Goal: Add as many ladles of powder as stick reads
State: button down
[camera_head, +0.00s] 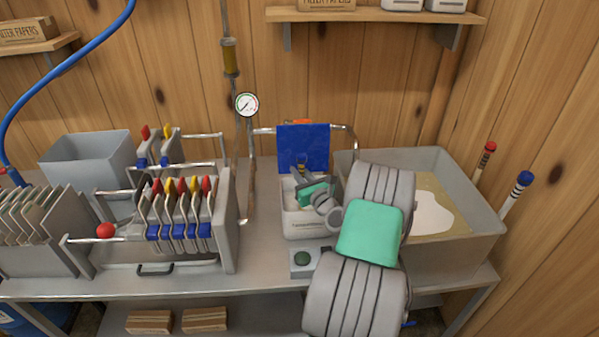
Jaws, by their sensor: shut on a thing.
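My gripper (303,181) is over the open white tub (305,227), with its fingers pointing away from me. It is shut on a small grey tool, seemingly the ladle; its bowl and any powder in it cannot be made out. The tub's contents are mostly hidden by my gripper and wrist. Two pale sticks stand at the right wall, one with a red and black top (485,160) and one with a blue top (516,194). Their marks are too small to read. The large grey pan (478,243) at the right holds tan material with a white patch (431,213).
A filter press (228,225) with several plates stands left of the tub. A blue cloth (303,145) hangs on a rail behind the tub. A pressure gauge (247,104) is on the upright pipe.

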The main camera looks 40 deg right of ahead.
notch_tip(320, 180, up, 13)
jog(key=p, duration=1)
jog(key=shift+d, duration=0.1)
jog(key=shift+w, duration=0.1)
